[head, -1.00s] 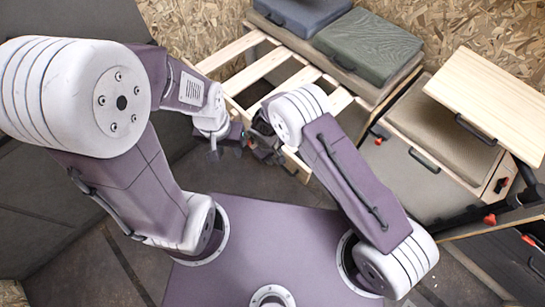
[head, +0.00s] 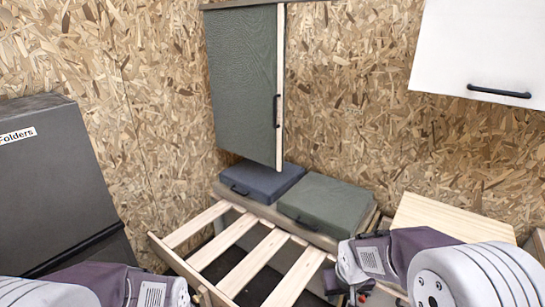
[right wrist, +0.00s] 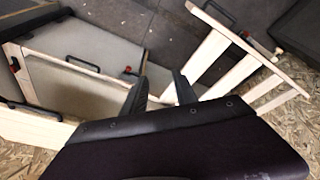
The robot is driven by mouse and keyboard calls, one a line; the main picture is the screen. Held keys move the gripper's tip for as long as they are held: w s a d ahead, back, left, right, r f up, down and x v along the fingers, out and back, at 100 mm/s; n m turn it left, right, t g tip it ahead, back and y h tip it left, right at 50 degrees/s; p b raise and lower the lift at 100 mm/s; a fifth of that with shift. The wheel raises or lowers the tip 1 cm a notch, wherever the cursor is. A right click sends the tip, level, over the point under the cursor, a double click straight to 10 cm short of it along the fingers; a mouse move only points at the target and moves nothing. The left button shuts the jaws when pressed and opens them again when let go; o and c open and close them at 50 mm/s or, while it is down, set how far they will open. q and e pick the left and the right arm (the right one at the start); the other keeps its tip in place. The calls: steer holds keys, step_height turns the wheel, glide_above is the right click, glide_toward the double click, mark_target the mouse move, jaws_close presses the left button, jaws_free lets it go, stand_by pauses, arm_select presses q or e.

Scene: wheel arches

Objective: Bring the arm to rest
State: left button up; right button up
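My right arm comes in at the lower right of the head view, bent, with its dark gripper (head: 350,284) over the right end of the slatted wooden frame. In the right wrist view its two dark fingers (right wrist: 162,84) stand apart with nothing between them, so it is open. My left arm (head: 120,287) lies low along the bottom left edge of the head view. Only a small dark part of its gripper (head: 203,296) shows there, and its fingers cannot be made out.
The slatted frame (head: 237,230) juts out below the arms' level of view. A blue cushion (head: 264,178) and a green cushion (head: 324,203) lie behind it. A green cabinet door (head: 243,85), white cabinet (head: 485,50), wooden top (head: 450,217) and grey Folders cabinet (head: 52,175) surround it.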

steer(key=s+f+m+g, duration=0.1)
steer(key=s+f+g, duration=0.15)
steer(key=s, duration=0.95)
step_height(320, 180, up, 17)
steer(key=p, duration=1.7)
steer(key=shift+w+y, duration=0.15)
steer(key=shift+y, duration=0.25)
steer(key=shift+t, duration=0.25)
